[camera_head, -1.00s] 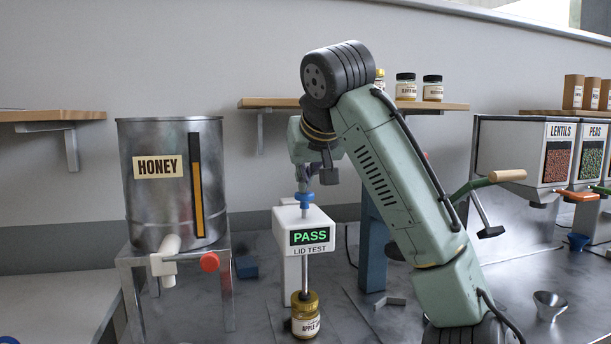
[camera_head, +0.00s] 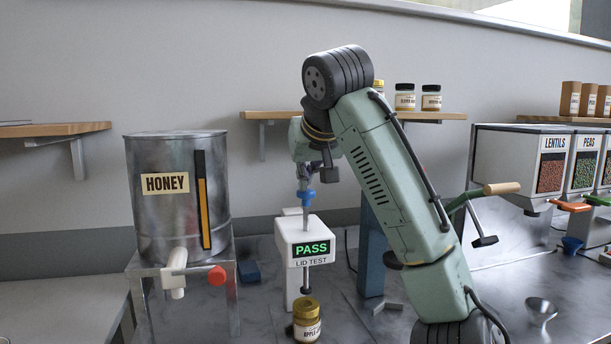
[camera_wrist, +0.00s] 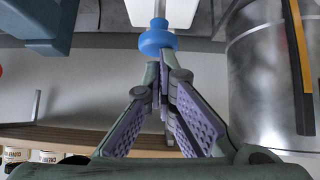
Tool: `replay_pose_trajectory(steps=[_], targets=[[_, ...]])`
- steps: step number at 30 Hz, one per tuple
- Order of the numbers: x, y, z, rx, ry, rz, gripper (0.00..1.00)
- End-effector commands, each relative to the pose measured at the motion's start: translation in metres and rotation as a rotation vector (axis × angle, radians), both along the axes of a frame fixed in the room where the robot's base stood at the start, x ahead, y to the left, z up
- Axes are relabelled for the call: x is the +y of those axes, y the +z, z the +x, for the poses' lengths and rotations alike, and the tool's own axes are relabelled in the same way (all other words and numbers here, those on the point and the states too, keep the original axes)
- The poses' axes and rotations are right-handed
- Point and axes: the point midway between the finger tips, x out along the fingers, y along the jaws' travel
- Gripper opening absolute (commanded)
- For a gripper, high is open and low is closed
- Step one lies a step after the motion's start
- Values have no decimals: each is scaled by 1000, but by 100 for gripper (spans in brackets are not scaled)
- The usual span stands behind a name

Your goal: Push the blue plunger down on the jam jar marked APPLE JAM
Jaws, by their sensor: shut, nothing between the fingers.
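The blue plunger (camera_head: 306,194) is a knob on a rod above the white lid tester (camera_head: 298,237), which shows a green PASS. It stands clearly above the tester's top. The rod's dark foot is just above the gold lid of the jar marked APPLE JAM (camera_head: 307,329), seemingly apart from it. The jar stands upright under the tester. My gripper (camera_head: 305,184) points down right at the knob; its fingers are shut with nothing between them. In the wrist view the blue plunger (camera_wrist: 157,39) is at the fingertips (camera_wrist: 160,56); whether they touch is unclear.
A metal HONEY tank (camera_head: 180,215) with a red-handled tap stands close on the left. A blue post (camera_head: 371,250) stands to the right. A funnel (camera_head: 541,308) lies on the counter, with LENTILS and PEAS dispensers (camera_head: 515,170) behind. A jar shelf (camera_head: 430,115) is on the wall.

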Motion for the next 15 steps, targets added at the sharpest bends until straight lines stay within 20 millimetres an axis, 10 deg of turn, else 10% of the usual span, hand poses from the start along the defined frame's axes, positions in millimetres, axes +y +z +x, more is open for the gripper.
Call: replay_pose_trajectory(steps=[15], targets=[[-15, 71, -66, -8, -3, 1, 0]])
